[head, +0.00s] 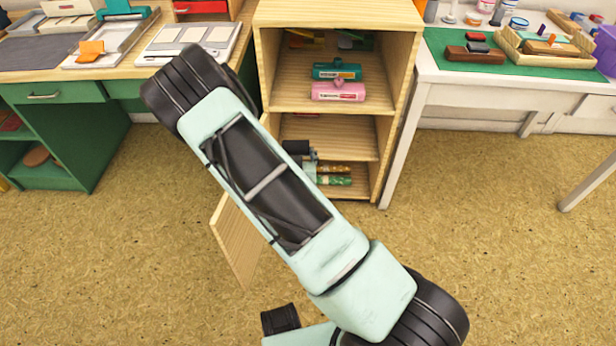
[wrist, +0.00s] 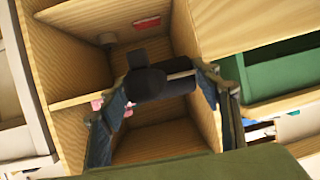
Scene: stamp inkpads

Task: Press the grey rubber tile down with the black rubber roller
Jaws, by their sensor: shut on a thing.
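In the wrist view my gripper (wrist: 162,86) has its fingers on either side of a black roller (wrist: 176,86), and is shut on it. The roller's dark rounded end faces the camera, so its full shape is partly hidden. I cannot pick out the grey rubber tile with certainty in either view.
A wooden cabinet (head: 408,95) stands in the middle, its door (head: 240,235) hanging open. A teal item (head: 337,71) and a pink item (head: 337,91) lie on its shelf, patterned rolls (head: 334,180) lower down. Desks with a dark grey mat (head: 35,53) and green mat (head: 510,68) flank it.

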